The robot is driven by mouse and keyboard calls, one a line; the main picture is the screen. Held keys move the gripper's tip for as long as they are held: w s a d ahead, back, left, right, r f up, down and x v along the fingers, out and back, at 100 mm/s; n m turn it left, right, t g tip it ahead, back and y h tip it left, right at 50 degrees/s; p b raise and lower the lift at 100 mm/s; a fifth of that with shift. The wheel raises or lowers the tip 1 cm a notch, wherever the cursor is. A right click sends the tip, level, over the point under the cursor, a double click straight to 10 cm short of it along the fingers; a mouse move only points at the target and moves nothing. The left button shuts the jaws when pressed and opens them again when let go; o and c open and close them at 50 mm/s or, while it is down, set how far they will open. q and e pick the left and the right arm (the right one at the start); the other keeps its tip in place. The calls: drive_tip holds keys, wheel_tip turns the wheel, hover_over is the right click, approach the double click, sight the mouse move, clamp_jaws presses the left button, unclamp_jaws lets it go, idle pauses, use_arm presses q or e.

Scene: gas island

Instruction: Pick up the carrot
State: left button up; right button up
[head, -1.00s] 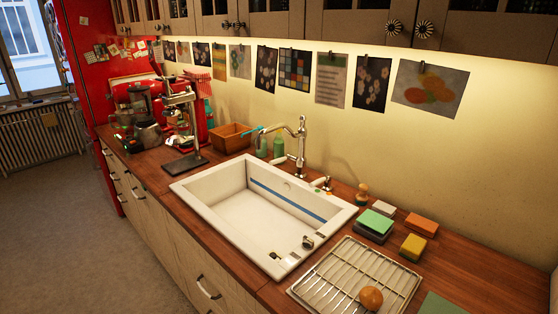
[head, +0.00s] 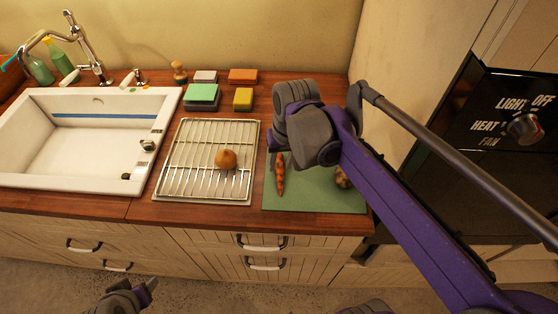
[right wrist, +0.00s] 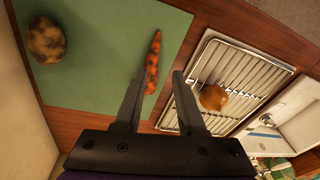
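The carrot (head: 280,178), orange with dark patches, lies on the green cutting board (head: 310,198), near its left edge. It also shows in the right wrist view (right wrist: 153,62), just beyond the fingertips and nearer the left finger. My right gripper (right wrist: 158,82) is open and empty, with the carrot apart from both fingers. In the head view, my right arm reaches over the board and its wrist hides the carrot's upper surroundings. The right fingers are hard to make out there. My left gripper (head: 140,292) is low at the bottom edge, away from the carrot; its opening is unclear.
A brown potato (head: 342,178) lies on the board, partly behind my arm. A wire rack (head: 182,170) with a round brown onion (head: 226,159) stands left of the board. The sink (head: 70,180) is further left. Sponges (head: 202,95) lie behind the rack. An oven (head: 505,130) stands at right.

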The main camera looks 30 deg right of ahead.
sight(280, 171)
drive_tip(key=w+d+r+m+g, duration=0.1)
drive_tip(key=w+d+r, duration=0.1)
drive_tip(key=w+d, duration=0.1)
drive_tip(key=shift+y, duration=0.3)
drive_tip(key=f, duration=0.7)
drive_tip(key=a+f, duration=0.1)
drive_tip(key=f, duration=0.3)
drive_tip(key=shift+w, duration=0.4)
drive_tip(key=shift+r, duration=0.1)
clamp_jaws()
